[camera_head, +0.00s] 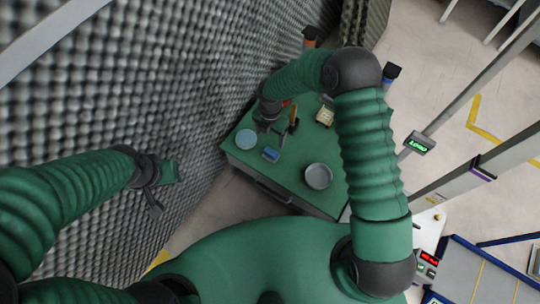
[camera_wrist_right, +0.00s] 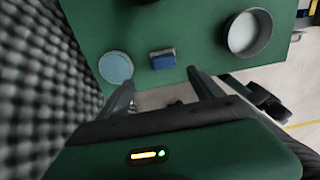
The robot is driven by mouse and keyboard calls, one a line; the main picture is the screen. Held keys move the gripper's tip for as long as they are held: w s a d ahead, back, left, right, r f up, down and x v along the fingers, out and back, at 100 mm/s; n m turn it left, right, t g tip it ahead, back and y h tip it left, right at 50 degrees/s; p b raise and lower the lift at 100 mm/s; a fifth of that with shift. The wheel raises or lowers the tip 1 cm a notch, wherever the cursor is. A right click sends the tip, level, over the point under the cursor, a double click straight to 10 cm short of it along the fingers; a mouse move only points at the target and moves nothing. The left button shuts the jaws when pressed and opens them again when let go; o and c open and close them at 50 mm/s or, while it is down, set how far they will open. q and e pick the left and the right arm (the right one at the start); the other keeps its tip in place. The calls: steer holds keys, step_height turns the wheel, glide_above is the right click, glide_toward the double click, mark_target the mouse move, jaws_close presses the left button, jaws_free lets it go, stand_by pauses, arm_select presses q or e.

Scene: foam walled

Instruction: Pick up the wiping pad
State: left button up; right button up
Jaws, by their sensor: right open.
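The wiping pad, a small blue block (camera_head: 271,155), lies on the green tabletop (camera_head: 290,178) between a light blue disc and a grey bowl. It also shows in the right wrist view (camera_wrist_right: 162,59), just beyond the gap between my fingers. My right gripper (camera_head: 268,135) is open and empty above the table, behind the pad in the head view. In the right wrist view its two fingers (camera_wrist_right: 160,80) stand wide apart and do not touch the pad. My left gripper (camera_head: 160,195) hangs by the foam wall, away from the table; its opening is unclear.
The light blue disc (camera_head: 246,140) lies left of the pad, and the grey bowl (camera_head: 318,176) stands to its right. A yellowish block (camera_head: 325,117) and an upright orange-brown item (camera_head: 294,117) are farther back. The grey foam wall (camera_head: 215,90) runs close along the table's left side.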

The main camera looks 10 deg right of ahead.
mark_target(271, 151)
steer(key=f, duration=0.2)
steer(key=f+b, duration=0.1)
steer(key=f, duration=0.2)
steer(key=d+f+b, duration=0.1)
steer(key=f, duration=0.1)
steer(key=shift+f, duration=0.15)
steer(key=shift+a+f, duration=0.15)
steer(key=shift+f, duration=0.15)
steer(key=f+b, duration=0.2)
steer(key=f, duration=0.1)
steer(key=s+f, duration=0.1)
steer(key=shift+a+f+b, duration=0.15)
steer(key=shift+a+b, duration=0.15)
steer(key=shift+b, duration=0.1)
steer(key=shift+f, duration=0.2)
steer(key=shift+w+d+r, duration=0.1)
steer(key=shift+d, duration=0.05)
arm_select(q)
steer(key=f, duration=0.5)
steer(key=shift+d+f, duration=0.15)
steer(key=shift+d, duration=0.2)
arm_select(e)
steer(key=c, duration=1.4)
